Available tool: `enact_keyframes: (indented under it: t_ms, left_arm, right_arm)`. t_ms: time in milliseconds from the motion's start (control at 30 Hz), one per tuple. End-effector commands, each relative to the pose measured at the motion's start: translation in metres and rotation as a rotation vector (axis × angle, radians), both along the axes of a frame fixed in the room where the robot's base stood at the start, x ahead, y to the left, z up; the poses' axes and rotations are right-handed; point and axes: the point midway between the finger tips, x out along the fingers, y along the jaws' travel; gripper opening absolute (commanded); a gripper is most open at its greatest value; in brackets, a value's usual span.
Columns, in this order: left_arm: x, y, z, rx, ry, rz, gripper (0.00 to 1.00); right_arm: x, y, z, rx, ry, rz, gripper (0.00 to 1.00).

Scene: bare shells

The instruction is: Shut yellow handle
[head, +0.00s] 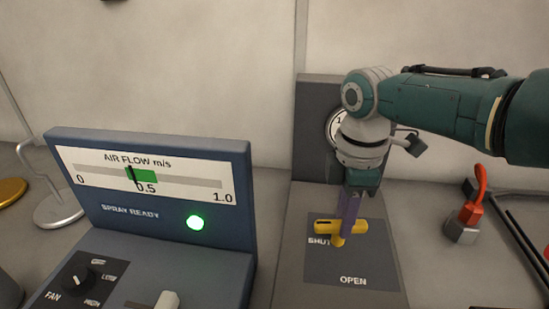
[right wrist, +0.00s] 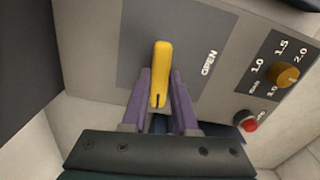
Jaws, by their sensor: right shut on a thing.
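The yellow handle (head: 325,226) sits on a dark plate (head: 375,262) marked SHUT at its left and OPEN near its front edge. In the head view its bar lies crosswise, with its left end just above the word SHUT. My right gripper (head: 347,222) reaches down from above and is shut on the handle, its purple fingers hiding part of it. In the right wrist view the handle (right wrist: 161,62) stands between the two fingers (right wrist: 160,100), with the word OPEN to its right. My left gripper is not in view.
A blue console (head: 150,215) with an air flow gauge and a lit green lamp (head: 195,222) stands at the left. A red-handled padlock (head: 468,215) lies at the right. A round dial (head: 335,125) is partly hidden behind my arm. The wrist view shows a yellow knob (right wrist: 288,76) and red button (right wrist: 250,124).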

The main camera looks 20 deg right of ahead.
Motion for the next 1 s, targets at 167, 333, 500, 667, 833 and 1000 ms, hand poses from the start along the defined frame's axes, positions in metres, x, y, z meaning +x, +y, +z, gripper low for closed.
enact_keyframes:
  t_ms: [167,333,500,667,833,1000]
  left_arm:
    - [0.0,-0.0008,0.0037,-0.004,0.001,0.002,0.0]
    - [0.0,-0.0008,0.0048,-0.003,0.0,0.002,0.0]
    - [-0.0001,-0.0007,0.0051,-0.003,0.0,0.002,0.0]
    - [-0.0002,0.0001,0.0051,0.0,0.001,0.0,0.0]
    - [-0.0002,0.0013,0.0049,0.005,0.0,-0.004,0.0]
    - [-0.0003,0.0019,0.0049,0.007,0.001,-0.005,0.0]
  right_arm:
    - [-0.0006,0.0002,0.0013,0.001,0.002,-0.09,0.0]
    - [-0.0005,0.0004,0.001,0.001,0.002,-0.141,0.0]
    - [-0.0003,0.0005,0.0009,0.0,0.001,-0.161,0.0]
    - [-0.0004,0.0004,0.0008,0.0,0.001,-0.167,0.0]
    - [-0.0004,0.0004,0.0009,0.0,0.001,-0.167,0.0]
    - [-0.0004,0.0004,0.0008,0.001,0.001,-0.166,0.4]
